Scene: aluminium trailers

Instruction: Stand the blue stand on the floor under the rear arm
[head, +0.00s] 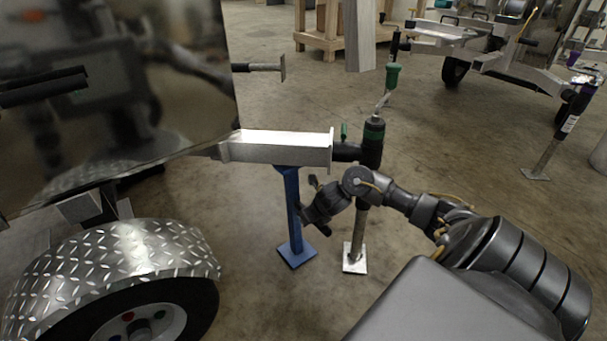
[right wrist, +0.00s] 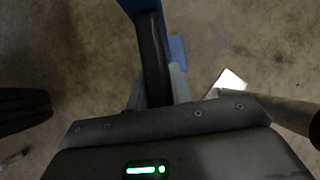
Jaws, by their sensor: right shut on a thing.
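The blue stand (head: 292,212) is upright, its square base plate (head: 297,253) at or just above the floor; I cannot tell if it touches. Its top is right below the silver rear arm (head: 275,150) of the trailer. My right gripper (head: 303,214) reaches in from the right and is shut on the blue stand's post. My left gripper is not in view.
A black and green jack (head: 373,140) with a metal leg and foot (head: 354,258) stands just right of the blue stand. The trailer wheel (head: 150,315) under its tread-plate fender (head: 120,255) is at the lower left. Another trailer (head: 490,55) stands at the back right.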

